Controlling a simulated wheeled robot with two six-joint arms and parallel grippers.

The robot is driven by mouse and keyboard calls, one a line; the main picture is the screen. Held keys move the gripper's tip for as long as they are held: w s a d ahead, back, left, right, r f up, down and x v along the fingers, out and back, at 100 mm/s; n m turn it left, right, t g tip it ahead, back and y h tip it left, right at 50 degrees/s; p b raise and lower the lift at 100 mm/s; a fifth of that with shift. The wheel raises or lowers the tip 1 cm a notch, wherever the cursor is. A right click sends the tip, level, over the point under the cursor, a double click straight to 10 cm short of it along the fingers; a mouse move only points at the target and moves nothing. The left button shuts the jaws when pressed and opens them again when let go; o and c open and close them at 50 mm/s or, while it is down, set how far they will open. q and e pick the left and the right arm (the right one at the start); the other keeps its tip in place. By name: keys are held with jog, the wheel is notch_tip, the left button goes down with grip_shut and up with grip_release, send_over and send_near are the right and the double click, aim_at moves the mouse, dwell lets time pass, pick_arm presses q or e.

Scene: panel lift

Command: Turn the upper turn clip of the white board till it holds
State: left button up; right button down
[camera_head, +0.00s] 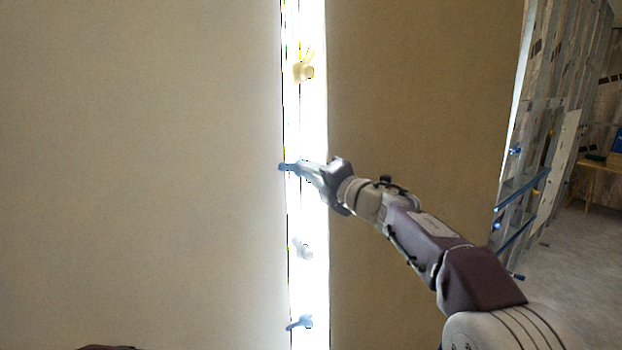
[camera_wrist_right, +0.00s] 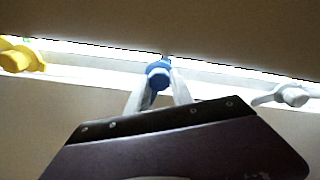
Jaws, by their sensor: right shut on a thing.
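A pale board (camera_head: 140,170) fills the left of the head view, its right edge along a bright vertical strip (camera_head: 315,210). The upper blue turn clip (camera_head: 283,167) sits at this strip, its tip reaching left to the pale board's edge. My right gripper (camera_head: 300,168) is shut on this clip. In the right wrist view the blue clip (camera_wrist_right: 158,74) is between the two fingers (camera_wrist_right: 160,92), which hide part of it. A lower blue turn clip (camera_head: 300,323) points left toward the same board edge. My left gripper is not in view.
A yellow clip (camera_head: 303,70) is higher on the strip, and a whitish clip (camera_head: 302,249) is below my right gripper. A browner board (camera_head: 420,110) stands right of the strip, behind my right arm. Metal framing (camera_head: 535,150) and open floor (camera_head: 575,260) are at far right.

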jog(key=shift+f+n+b, duration=0.2)
jog(key=shift+n, duration=0.45)
jog(key=shift+f+n+b, duration=0.2)
jog(key=shift+n, duration=0.75)
jog(key=c, duration=1.4)
grip_release()
jog(key=shift+s+r, duration=0.15)
jog(key=shift+r, duration=0.05)
jog(key=shift+s+d+f+b, duration=0.1)
jog(key=shift+s+d+b, duration=0.2)
jog(key=shift+b, duration=0.1)
jog(key=b+v, duration=0.2)
jog(key=v, duration=0.6)
jog(key=shift+s+b, duration=0.1)
jog(key=shift+b, duration=0.25)
